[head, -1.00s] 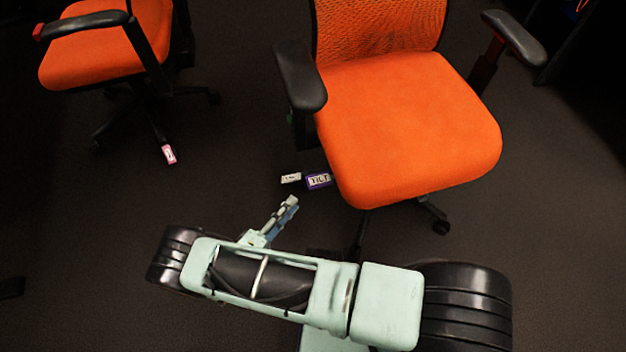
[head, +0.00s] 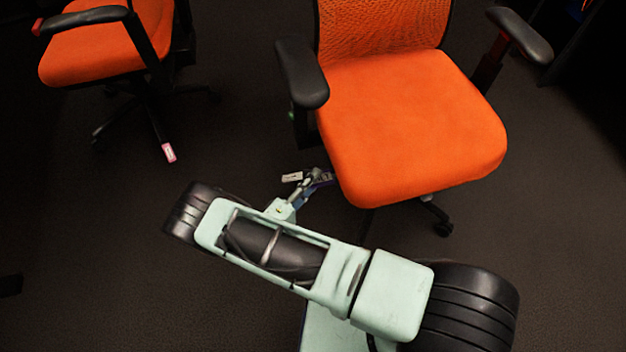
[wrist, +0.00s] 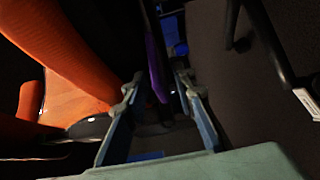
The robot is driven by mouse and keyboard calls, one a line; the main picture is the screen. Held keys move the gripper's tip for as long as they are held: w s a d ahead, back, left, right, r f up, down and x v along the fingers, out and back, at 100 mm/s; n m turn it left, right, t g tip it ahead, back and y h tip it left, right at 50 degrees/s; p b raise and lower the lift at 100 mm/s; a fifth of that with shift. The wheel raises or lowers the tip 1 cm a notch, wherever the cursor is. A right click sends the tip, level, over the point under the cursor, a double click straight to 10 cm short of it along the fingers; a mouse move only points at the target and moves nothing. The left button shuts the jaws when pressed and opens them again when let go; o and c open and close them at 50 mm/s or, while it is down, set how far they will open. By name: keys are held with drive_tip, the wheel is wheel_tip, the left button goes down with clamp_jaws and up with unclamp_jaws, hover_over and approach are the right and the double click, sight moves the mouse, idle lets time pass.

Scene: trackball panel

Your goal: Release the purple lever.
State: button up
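The purple lever (wrist: 156,66) shows in the wrist view as a narrow purple strip between the two fingers of my gripper (wrist: 160,84). The fingers stand apart, with dark gaps around the strip, so the gripper is open around or just short of it. I cannot tell whether either finger touches it. The lever itself cannot be made out there.
The orange chair (head: 410,125) stands close to the right of my gripper, its armrest (head: 302,72) above. A white tag (head: 291,177) is just left of the gripper. A second orange chair (head: 95,45) with a pink tag (head: 169,153) is farther left. Dark floor between is clear.

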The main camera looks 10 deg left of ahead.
clamp_jaws()
drive_tip(key=shift+r, duration=0.1)
drive_tip(key=shift+r+p, duration=0.65)
drive_tip(key=shift+p, duration=0.3)
drive_tip(key=shift+m+g, duration=0.4)
drive_tip(key=r+p, duration=0.5)
drive_tip(key=shift+w+d+r, duration=0.1)
drive_tip(key=shift+d+r, duration=0.05)
drive_tip(key=shift+d, duration=0.1)
drive_tip(key=shift+w+d+r, duration=0.15)
drive_tip(key=shift+d+r, duration=0.1)
drive_tip(key=shift+r, duration=0.25)
unclamp_jaws()
